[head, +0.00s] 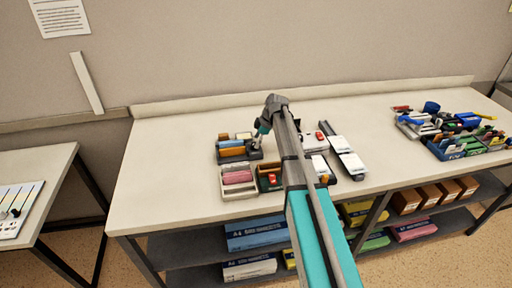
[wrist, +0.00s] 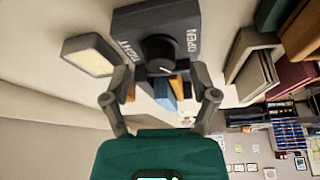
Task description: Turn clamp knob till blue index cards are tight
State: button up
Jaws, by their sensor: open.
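The dark clamp block (wrist: 185,22) fills the top of the wrist view, with TIGHT and OPEN lettered on its face. Its round black clamp knob (wrist: 160,53) sits between the two words. Blue index cards (wrist: 164,96) show beyond the knob, with orange and yellow cards beside them; how tightly they sit cannot be told. My gripper (wrist: 160,78) is open, its fingers spread to the left and right of the knob line, apart from the knob. In the head view my gripper (head: 262,129) is above the right end of the card holder (head: 232,158), which it partly hides.
Flat white-and-dark items (head: 345,155) lie to the right of my arm. Clutter and a blue bin (head: 447,152) fill the table's right end. The table's left end is clear.

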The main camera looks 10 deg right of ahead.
jog(key=shift+a+f+b, duration=0.25)
jog(key=shift+f+b, duration=0.2)
jog(key=shift+f, duration=0.2)
grip_shut()
